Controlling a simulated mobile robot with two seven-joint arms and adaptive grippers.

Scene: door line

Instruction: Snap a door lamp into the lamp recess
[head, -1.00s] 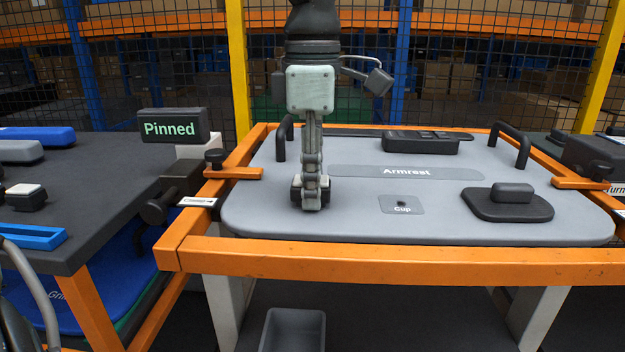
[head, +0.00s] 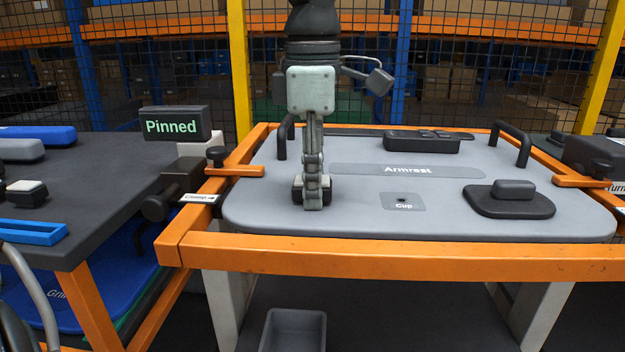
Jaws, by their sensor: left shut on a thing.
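My left gripper (head: 313,202) reaches down from the top of the head view onto the left part of the grey door panel (head: 270,215). Its fingers are shut on a small dark block, which looks like a door lamp (head: 297,188). The fingers cover most of it. It is at the panel surface; I cannot tell whether it is seated. The lamp recess cannot be made out, and any recess under the block is hidden. A similar dark block with a pale top (head: 26,190) sits on the left table. My right gripper is not in view.
An orange frame (head: 400,258) with clamps carries the panel. The panel has two black handles (head: 513,143), a switch block (head: 420,142) and a dark raised pad (head: 510,200). A "Pinned" sign (head: 172,126) stands left. A grey bin (head: 293,330) is below.

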